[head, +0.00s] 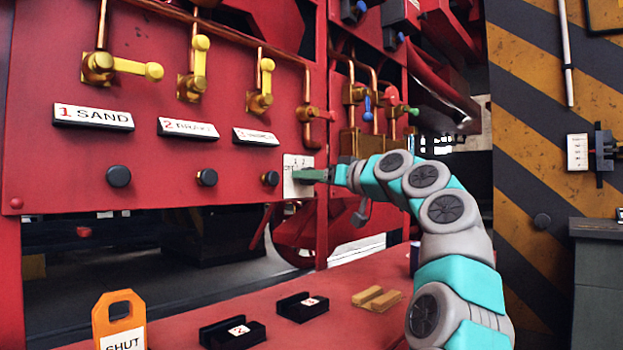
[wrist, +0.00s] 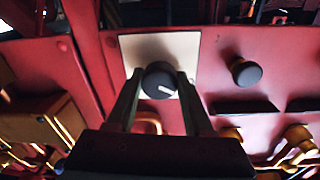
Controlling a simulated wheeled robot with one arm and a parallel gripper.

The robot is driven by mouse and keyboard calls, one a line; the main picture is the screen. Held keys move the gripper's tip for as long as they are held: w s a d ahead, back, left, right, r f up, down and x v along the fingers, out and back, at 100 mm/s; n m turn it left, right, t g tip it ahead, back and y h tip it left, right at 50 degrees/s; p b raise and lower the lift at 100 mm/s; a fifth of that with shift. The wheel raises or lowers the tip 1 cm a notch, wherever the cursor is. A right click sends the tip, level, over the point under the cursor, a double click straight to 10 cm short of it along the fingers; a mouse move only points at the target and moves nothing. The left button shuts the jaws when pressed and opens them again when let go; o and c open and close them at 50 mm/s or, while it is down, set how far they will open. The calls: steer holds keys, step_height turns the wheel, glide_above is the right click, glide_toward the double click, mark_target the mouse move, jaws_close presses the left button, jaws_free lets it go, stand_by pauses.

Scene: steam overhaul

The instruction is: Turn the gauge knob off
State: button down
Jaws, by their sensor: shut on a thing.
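The gauge knob (wrist: 157,76) is a dark round knob with a short white pointer line, on a white plate (wrist: 184,46). In the wrist view, the pointer slants toward the lower right. The same plate (head: 291,188) shows in the head view on the right end of the red panel, with small markings partly legible as "1" and "2". My gripper (wrist: 160,85) has one green finger on each side of the knob and is shut on it. In the head view my gripper (head: 308,176) reaches the plate from the right and hides the knob.
Black knobs (head: 118,176) line the red panel, below labels and yellow valve levers (head: 138,68). Copper pipes and small valves (head: 365,100) stand behind my arm. An orange "SHUT" tag (head: 121,318) and black blocks (head: 302,306) rest on the red shelf below.

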steer(key=shift+c, duration=1.4)
jaws_free()
steer(key=b+v, duration=0.3)
steer(key=v, duration=0.4)
steer(key=shift+s+d, duration=0.25)
steer(key=shift+d, duration=0.05)
